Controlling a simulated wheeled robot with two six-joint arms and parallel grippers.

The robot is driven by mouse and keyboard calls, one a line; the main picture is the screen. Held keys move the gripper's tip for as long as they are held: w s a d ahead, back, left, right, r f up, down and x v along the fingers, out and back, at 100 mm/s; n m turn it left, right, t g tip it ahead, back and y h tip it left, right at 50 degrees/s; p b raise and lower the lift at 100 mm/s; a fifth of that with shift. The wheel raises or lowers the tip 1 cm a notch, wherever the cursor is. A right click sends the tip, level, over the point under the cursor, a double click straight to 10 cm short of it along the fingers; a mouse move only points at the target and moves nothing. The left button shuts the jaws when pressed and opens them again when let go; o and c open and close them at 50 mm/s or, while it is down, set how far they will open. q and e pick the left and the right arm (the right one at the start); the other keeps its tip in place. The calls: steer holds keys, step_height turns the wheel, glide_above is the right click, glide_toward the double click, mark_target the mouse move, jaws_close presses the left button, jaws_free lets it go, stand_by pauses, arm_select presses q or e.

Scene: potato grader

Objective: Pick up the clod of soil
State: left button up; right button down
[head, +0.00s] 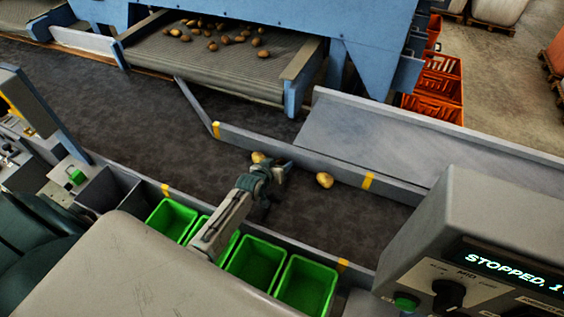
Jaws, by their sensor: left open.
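My left gripper (281,172) is open above the dark belt, its arm reaching up from the lower left. A yellowish-brown lump (258,157) lies on the belt just behind the gripper and is partly covered by it. A second yellowish-brown lump (324,180) lies to the right, apart from the gripper, near the far guide rail. Both look like potatoes; I cannot make out a clod of soil for certain, and the gripper hides part of the belt. My right gripper is not in view.
Several potatoes (225,40) lie on the upper conveyor (200,68). Green bins (256,262) line the belt's near side. A grey rail (300,160) with yellow marks borders the far side. A control box (480,230) reading "STOPPED" stands at right. The belt (140,125) is clear at left.

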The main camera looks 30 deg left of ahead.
arm_select(q)
steer(key=shift+w+f, duration=0.2)
steer(key=shift+w, duration=0.15)
steer(key=c, duration=0.7)
steer(key=shift+s, duration=0.1)
steer(key=shift+c, duration=0.2)
